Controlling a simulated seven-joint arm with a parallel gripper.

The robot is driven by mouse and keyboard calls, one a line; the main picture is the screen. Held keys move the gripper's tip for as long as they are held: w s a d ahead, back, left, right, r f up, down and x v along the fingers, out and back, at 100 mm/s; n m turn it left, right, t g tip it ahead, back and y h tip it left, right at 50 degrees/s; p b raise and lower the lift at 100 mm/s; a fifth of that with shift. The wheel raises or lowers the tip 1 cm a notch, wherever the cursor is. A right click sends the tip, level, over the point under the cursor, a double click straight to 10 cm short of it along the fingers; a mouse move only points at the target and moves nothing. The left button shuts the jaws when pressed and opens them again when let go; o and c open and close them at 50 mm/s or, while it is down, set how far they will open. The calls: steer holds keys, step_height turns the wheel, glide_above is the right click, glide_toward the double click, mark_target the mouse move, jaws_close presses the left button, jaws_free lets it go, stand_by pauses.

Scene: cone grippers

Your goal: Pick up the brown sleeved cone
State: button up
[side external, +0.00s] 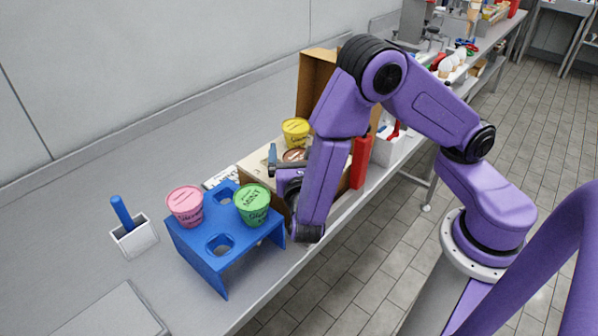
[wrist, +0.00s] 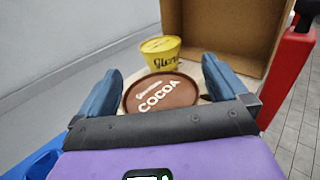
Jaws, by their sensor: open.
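The brown cone, labelled COCOA, shows its round brown lid (wrist: 160,93) in the wrist view. It also shows partly in the side view (side external: 294,155), behind my gripper and arm. My gripper (wrist: 163,75) is open, with one blue finger on each side of the brown lid. Whether the fingers touch it cannot be told. In the side view a blue finger of my gripper (side external: 273,156) shows at the cone's left. The cone's sleeve is hidden below the lid and behind my arm.
A yellow tub (side external: 295,131) stands just behind the brown one, before an open cardboard flap (side external: 316,80). A blue stand (side external: 193,240) holds a pink tub (side external: 186,205) and a green tub (side external: 252,203). A red upright object (side external: 360,162) stands close at the right.

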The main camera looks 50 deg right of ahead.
steer(key=c, duration=1.1)
steer(key=shift+r, duration=0.15)
